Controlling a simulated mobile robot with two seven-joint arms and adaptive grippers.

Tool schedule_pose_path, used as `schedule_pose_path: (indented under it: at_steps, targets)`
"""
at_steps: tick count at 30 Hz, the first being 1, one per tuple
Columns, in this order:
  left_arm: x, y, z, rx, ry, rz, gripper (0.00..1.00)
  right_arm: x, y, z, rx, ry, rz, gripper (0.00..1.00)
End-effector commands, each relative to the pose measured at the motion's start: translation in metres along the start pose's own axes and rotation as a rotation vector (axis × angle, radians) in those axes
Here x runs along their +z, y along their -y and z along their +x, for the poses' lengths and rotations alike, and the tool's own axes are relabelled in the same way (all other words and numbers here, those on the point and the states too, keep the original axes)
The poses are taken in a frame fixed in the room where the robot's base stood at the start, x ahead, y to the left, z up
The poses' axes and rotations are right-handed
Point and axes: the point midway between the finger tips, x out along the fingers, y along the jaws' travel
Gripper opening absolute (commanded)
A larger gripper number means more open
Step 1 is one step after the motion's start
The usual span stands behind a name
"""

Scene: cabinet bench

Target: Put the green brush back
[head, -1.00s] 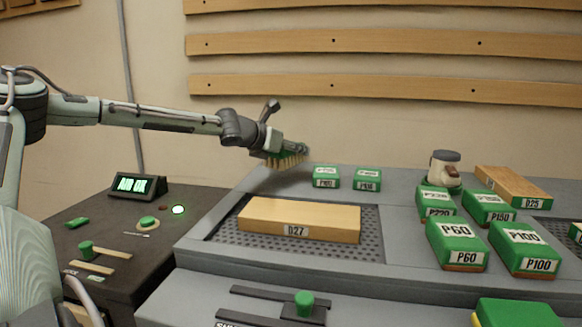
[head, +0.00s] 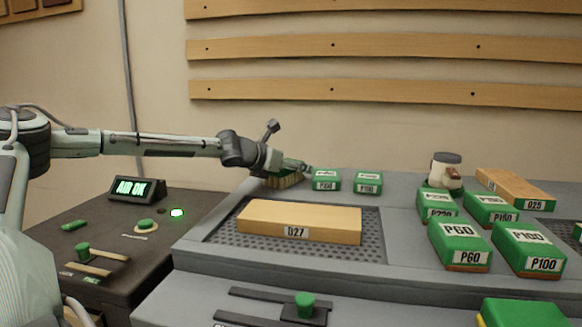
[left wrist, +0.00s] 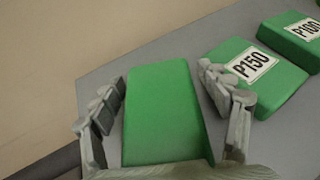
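The green brush (head: 284,182) stands with its tan bristles down at the bench's back left edge, left of the P150 block. In the left wrist view its flat green back (left wrist: 160,110) lies between the fingers of my left gripper (left wrist: 163,82). The fingers straddle the brush with narrow gaps at both sides, so the gripper looks open around it. In the head view my left gripper (head: 290,166) is right over the brush and hides much of its top. My right gripper is not in view.
The P150 block (left wrist: 255,78) and P180 block (head: 368,182) stand close to the right of the brush. The D27 wooden block (head: 300,220) lies on a perforated plate in front. Several more green blocks and a white-grey device (head: 446,168) stand further right.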

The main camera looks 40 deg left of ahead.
Motion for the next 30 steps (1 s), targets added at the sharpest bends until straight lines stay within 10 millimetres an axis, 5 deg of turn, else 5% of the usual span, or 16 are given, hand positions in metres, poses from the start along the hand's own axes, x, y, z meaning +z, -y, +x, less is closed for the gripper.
schedule_pose_path:
  at_steps: [13,25,30]
  targets:
    - [0.005,-0.001,-0.007,0.001,0.002,-0.001,0.77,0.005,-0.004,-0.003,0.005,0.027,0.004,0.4]
    - [0.007,0.001,-0.034,-0.002,0.005,-0.003,0.77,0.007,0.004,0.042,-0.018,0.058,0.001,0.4]
    - [0.006,0.001,-0.059,0.001,0.004,0.008,0.77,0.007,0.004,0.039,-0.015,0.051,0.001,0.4]
